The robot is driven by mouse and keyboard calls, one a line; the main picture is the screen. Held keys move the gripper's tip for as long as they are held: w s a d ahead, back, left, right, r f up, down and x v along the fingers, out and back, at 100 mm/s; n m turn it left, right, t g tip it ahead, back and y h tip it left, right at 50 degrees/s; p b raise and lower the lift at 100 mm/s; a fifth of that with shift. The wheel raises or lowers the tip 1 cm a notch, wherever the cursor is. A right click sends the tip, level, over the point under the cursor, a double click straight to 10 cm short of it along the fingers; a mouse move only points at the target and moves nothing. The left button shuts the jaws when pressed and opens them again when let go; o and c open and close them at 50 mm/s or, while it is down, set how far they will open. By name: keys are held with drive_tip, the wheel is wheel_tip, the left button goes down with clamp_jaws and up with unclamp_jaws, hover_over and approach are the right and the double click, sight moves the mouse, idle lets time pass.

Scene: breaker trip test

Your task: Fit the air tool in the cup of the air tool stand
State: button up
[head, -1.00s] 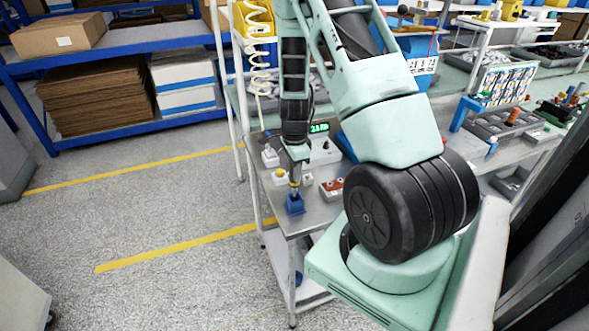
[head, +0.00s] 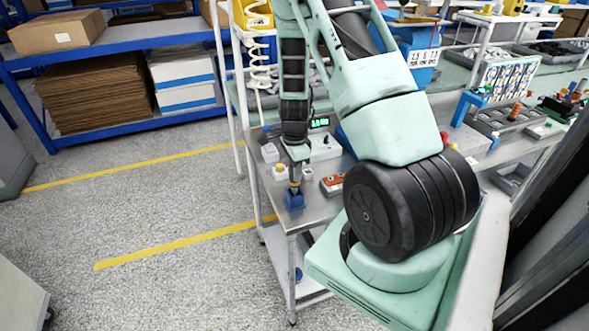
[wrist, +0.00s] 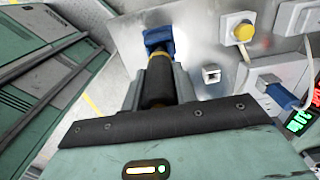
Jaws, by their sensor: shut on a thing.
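The air tool is a dark cylinder with a yellow band (wrist: 158,82), held between the fingers of my gripper (wrist: 155,85) in the wrist view. In the head view my gripper (head: 296,172) points down near the table's front left corner, with the tool's yellow part (head: 294,184) just below it. The blue air tool stand (head: 295,201) sits on the table directly under the tool. In the wrist view the blue stand (wrist: 158,38) is at the tool's far end. The tool's tip meets or enters the stand; the cup's inside is hidden, so I cannot tell how deep.
A white box with a yellow button (wrist: 242,33) and a small white block (wrist: 211,73) stand near the stand. An orange-red box (head: 333,184) and a display unit with green digits (head: 321,145) are also on the metal table (head: 318,210). Open floor lies to the left.

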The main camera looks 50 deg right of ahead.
drive_tip(key=shift+f+b, duration=0.9)
drive_tip(key=shift+f, duration=0.35)
drive_tip(key=o, duration=1)
drive_tip(key=shift+o, duration=0.2)
drive_tip(key=shift+r, duration=0.1)
wheel_tip(320, 180, up, 17)
drive_tip(key=b, duration=0.2)
drive_tip(key=shift+r, duration=0.1)
